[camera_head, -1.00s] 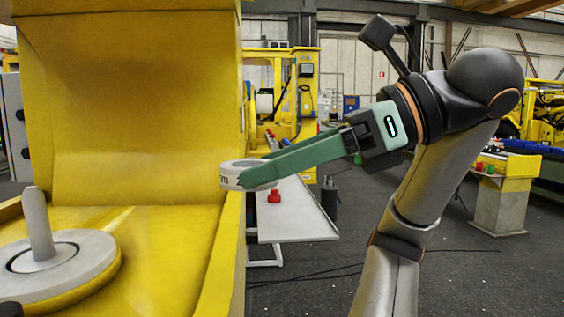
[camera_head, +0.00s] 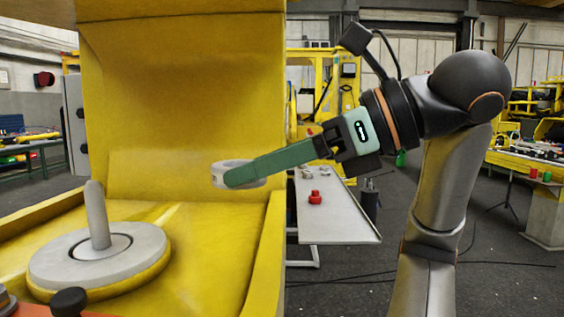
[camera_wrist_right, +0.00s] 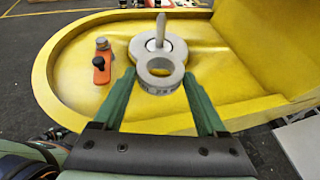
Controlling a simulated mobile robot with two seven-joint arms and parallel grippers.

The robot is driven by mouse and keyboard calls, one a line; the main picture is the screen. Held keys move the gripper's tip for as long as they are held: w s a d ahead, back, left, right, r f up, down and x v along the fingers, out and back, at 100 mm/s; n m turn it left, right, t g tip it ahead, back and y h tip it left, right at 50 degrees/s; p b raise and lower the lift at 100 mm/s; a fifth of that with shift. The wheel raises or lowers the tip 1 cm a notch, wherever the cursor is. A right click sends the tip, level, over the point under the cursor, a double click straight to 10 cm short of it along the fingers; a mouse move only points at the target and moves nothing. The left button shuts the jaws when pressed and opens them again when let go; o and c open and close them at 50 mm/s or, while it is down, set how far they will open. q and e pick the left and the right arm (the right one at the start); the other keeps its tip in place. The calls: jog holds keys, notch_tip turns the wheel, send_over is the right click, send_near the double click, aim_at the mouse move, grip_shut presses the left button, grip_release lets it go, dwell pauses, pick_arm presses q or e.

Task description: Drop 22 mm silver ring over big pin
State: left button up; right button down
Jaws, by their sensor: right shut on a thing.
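The silver ring (camera_head: 222,170) is a flat, pale grey band. My right gripper (camera_head: 238,178) is shut on it and holds it level in the air, to the right of and a little higher in the picture than the big pin. The big pin (camera_head: 97,215) is a grey upright rod in the middle of a round grey disc (camera_head: 50,268) on the yellow boom. In the right wrist view the ring (camera_wrist_right: 150,82) is between the green fingers, with the pin (camera_wrist_right: 160,30) beyond it and apart from it. My left gripper is not in view.
The yellow boom (camera_head: 190,110) has a tall wall behind the pin and a raised side edge (camera_head: 272,240). An orange part with a black knob (camera_head: 68,302) sits at the lower left. A grey table (camera_head: 335,225) with a red piece (camera_head: 315,197) stands at the right.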

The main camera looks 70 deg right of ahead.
aim_at(223, 163)
jog(key=shift+w+a, duration=0.2)
jog(key=shift+w, duration=1.05)
jog(key=shift+w+a+p, duration=0.15)
jog(key=shift+w+p, duration=0.3)
jog(key=shift+w, duration=0.7)
pick_arm(q)
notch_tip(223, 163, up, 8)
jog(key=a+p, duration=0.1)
jog(key=p, duration=0.7)
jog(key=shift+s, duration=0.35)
pick_arm(e)
jog(key=shift+w+r+x, duration=0.25)
jog(key=shift+r+x, duration=0.35)
jog(key=shift+x, duration=2.7)
jog(key=shift+w+r+x, duration=0.25)
jog(key=shift+r+x, duration=0.35)
jog(key=shift+x, duration=2.7)
jog(key=shift+w+r+x, duration=0.25)
jog(key=shift+r+x, duration=0.35)
jog(key=shift+x, duration=2.7)
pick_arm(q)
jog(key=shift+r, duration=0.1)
pick_arm(e)
jog(key=shift+a, duration=0.15)
